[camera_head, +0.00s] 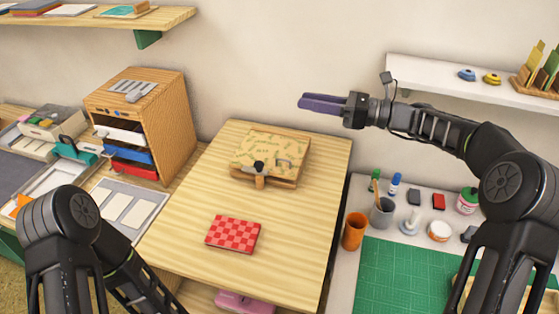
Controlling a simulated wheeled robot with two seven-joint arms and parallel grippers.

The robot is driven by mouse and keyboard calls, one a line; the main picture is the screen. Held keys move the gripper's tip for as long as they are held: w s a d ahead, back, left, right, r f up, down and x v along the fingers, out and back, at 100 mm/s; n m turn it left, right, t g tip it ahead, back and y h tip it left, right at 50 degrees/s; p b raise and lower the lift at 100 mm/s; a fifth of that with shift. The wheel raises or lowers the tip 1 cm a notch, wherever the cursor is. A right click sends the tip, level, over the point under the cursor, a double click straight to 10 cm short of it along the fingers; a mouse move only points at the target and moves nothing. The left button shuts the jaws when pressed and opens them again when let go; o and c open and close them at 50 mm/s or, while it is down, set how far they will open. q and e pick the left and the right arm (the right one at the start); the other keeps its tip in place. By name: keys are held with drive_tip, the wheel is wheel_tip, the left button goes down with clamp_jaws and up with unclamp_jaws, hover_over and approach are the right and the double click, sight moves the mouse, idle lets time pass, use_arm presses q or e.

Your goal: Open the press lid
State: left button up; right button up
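The press (268,158) is a low wooden box near the back of the wooden table, with faint green markings on its lid. Its lid lies flat and closed. A black knob and a small wooden tab are at its front edge, and a grey handle is on its right side. My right gripper (321,104), with purple fingers, is above and to the right of the press, apart from it, pointing left. Its fingers lie close together in this view, so I cannot tell whether they are shut. My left arm comes in at the lower left; its gripper is out of view.
A red checkered pad (233,235) lies on the table (215,200) in front of the press. A wooden drawer cabinet (150,110) stands at the left. An orange cup (354,231) and a grey cup (382,211) stand right of the table. A white shelf (430,80) is behind my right arm.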

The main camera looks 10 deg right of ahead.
drive_tip(key=f, duration=0.1)
drive_tip(key=b, duration=1.9)
approach(289, 162)
drive_tip(key=x, duration=0.5)
drive_tip(key=shift+w+d+f, duration=0.1)
drive_tip(key=shift+f, duration=0.05)
drive_tip(key=shift+x, duration=3.95)
drive_tip(key=shift+c, duration=0.2)
clamp_jaws()
